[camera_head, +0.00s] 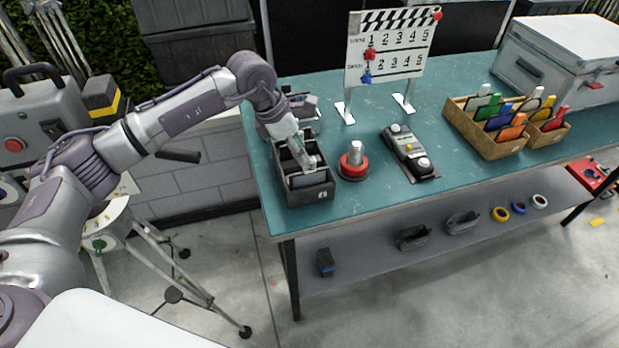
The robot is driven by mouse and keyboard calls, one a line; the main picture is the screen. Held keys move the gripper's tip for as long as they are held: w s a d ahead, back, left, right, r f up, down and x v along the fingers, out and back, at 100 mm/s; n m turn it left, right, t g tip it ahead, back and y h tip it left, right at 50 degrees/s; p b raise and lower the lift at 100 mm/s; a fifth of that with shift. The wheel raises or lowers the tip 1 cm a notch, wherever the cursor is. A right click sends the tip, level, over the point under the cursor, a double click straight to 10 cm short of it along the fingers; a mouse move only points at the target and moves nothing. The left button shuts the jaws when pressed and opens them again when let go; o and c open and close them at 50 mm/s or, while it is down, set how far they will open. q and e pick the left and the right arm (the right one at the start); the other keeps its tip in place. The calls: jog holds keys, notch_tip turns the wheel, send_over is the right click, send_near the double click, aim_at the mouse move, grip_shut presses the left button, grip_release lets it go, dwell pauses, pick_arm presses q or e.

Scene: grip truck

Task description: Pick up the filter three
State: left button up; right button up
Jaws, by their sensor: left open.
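My left gripper (308,166) points down at the black open box (311,196) on the near left of the teal table. Its fingertips are at or inside the box opening, and I cannot tell if they touch anything there. A pale flat piece (296,183) shows in the box, partly hidden by the gripper. A wooden divided box (503,151) on the right holds several upright flat pieces with coloured ends, among them an orange one (512,130) and a blue one (499,117). No number is readable on any piece, so I cannot tell which is filter three. My right gripper is out of view.
A red-based knob (353,165) stands just right of the black box. A dark control device (410,153) lies further right. A clapperboard (391,47) stands on two feet behind. A white case (560,60) fills the back right. The table (369,201) is bare along its front edge.

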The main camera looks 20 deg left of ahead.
pick_arm(q)
jog(key=p, duration=0.3)
send_over(309, 180)
jog(key=f, duration=0.5)
jog(key=shift+w, duration=0.25)
jog(key=shift+f, duration=0.2)
jog(key=c, duration=0.7)
grip_shut()
